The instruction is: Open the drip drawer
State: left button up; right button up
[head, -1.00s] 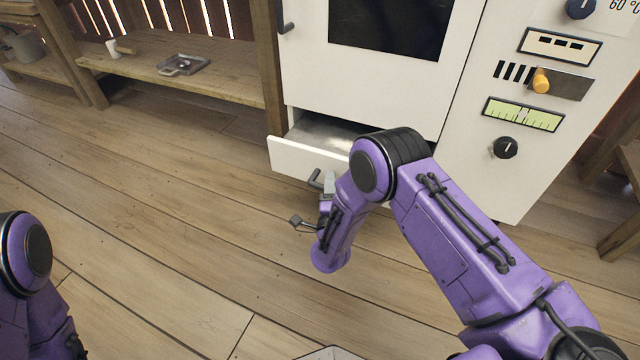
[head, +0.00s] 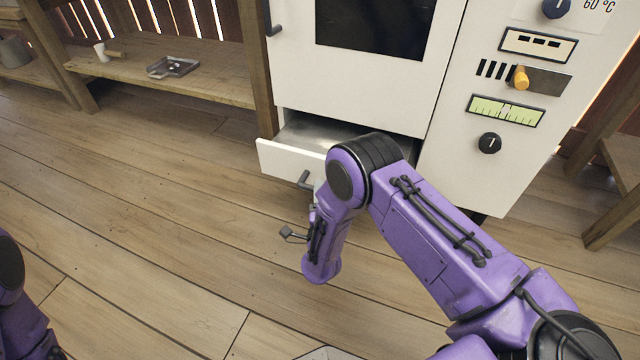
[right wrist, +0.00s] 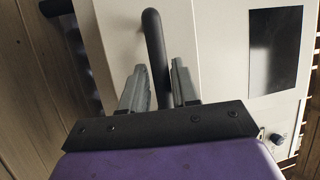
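The drip drawer (head: 288,163) is the white drawer low in the white cabinet, pulled partly out, with its metal-grey inside showing. Its dark bar handle (head: 304,181) is on the front and also shows in the right wrist view (right wrist: 153,35). My right gripper (right wrist: 158,66) is open at the handle. One finger is on each side of the bar, with narrow gaps at the fingertips. In the head view my right arm covers the drawer's right part and most of the gripper. My left gripper is out of view.
The cabinet door (head: 350,95) above the drawer is closed. A control panel with knobs and an orange lever (head: 521,78) is at the right. A wooden shelf (head: 160,75) with a metal tray (head: 173,67) stands at the left. The floor before the drawer is clear.

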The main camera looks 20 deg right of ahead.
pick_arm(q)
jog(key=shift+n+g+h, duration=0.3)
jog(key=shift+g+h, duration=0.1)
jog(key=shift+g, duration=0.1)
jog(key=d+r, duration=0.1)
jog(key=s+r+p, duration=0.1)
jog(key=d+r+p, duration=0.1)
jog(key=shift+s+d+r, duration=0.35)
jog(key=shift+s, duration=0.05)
pick_arm(e)
jog(key=v, duration=0.8)
jog(key=shift+s, duration=0.1)
